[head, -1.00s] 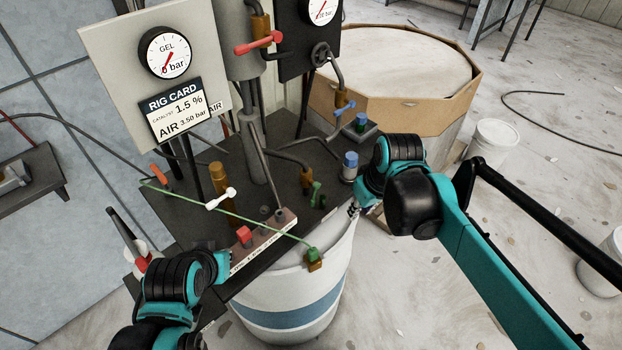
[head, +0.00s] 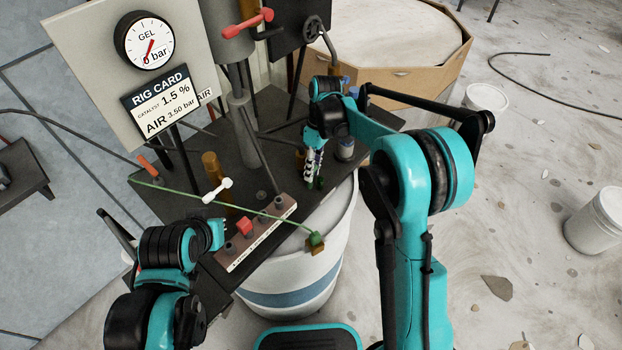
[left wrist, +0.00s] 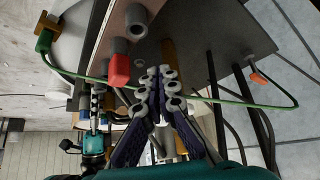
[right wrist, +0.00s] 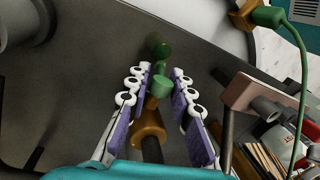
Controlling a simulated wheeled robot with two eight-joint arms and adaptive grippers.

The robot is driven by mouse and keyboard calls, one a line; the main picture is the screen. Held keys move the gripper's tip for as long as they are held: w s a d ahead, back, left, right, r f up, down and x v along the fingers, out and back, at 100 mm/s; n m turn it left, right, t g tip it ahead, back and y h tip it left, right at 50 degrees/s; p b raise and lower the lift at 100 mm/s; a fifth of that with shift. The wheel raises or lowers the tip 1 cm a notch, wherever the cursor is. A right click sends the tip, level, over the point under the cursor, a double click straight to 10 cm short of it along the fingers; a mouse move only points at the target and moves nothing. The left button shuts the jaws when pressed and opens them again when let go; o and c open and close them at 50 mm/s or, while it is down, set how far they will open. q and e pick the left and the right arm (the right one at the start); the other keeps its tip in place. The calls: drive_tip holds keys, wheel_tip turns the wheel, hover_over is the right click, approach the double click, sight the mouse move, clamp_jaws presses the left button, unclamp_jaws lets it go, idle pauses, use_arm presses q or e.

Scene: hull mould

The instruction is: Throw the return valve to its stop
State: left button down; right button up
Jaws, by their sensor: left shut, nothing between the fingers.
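A valve with a green handle (right wrist: 160,86) on a brass body (right wrist: 149,128) stands on the dark bench top; no label on it is readable. In the right wrist view my right gripper (right wrist: 162,72) is open, with one finger on each side of the green handle and gaps visible. In the head view the right gripper (head: 314,158) reaches down at the valve and mostly hides it. My left gripper (left wrist: 164,76) is shut and empty above the bench, near a red block (left wrist: 119,69).
A labelled strip (head: 262,238) holds the red block. A white drum (head: 300,285) stands below the bench edge.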

sight(308, 186)
drive_tip(key=shift+b+x, duration=0.35)
drive_tip(key=shift+x, duration=1.45)
drive_tip(key=shift+c, duration=0.4)
clamp_jaws()
drive_tip(key=shift+s+a+g+y+b, duration=0.25)
drive_tip(key=shift+g+y+b, duration=0.1)
drive_tip(key=shift+g+y, duration=0.4)
drive_tip(key=shift+s+a+r+g+y+b, duration=0.25)
drive_tip(key=shift+r+g+y+b, duration=0.05)
drive_tip(key=shift+g+y, duration=0.4)
